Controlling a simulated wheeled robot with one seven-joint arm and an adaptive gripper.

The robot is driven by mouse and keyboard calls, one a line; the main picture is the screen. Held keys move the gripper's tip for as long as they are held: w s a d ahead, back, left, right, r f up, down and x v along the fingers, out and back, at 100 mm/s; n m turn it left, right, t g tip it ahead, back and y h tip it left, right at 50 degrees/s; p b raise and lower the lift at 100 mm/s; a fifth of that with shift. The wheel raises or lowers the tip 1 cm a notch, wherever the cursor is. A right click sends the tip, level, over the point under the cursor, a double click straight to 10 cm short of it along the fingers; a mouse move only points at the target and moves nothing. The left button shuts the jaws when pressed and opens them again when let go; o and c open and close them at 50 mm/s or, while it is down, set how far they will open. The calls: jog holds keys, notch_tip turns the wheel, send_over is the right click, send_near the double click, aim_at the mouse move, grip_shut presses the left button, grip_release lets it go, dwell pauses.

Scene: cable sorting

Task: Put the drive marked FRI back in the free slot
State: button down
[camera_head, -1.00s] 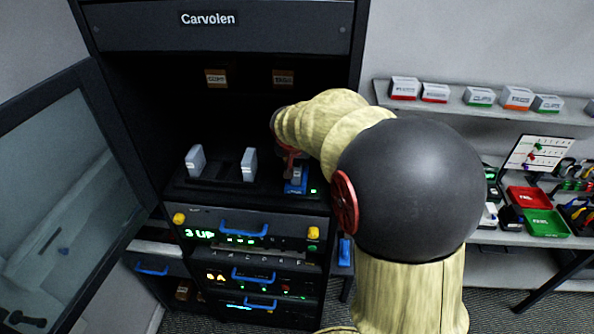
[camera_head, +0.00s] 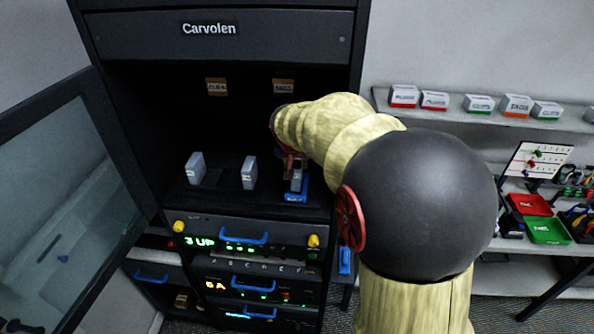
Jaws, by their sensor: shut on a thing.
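A blue drive with a grey top (camera_head: 296,187) is at the right end of the dark shelf in the open cabinet. Its label is too small to read as FRI. My gripper (camera_head: 292,170) reaches down over it and is shut on it; the fingers are partly hidden by my arm. Two grey drives stand upright to the left, one at the far left (camera_head: 196,168) and one in the middle (camera_head: 249,172). A dark gap lies between them. I cannot tell whether the held drive touches the shelf.
The cabinet's glass door (camera_head: 60,200) stands open at the left. A unit with a blue handle (camera_head: 244,237) and yellow knobs sits below the drives. Shelves at the right hold small boxes (camera_head: 404,96), a red tray (camera_head: 530,204) and a green tray (camera_head: 547,230).

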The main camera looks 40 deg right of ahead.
notch_tip(320, 180, up, 7)
jog(key=shift+r, duration=0.1)
jog(key=shift+r+p, duration=0.85)
jog(key=shift+r, duration=1.2)
jog(key=shift+f, duration=0.1)
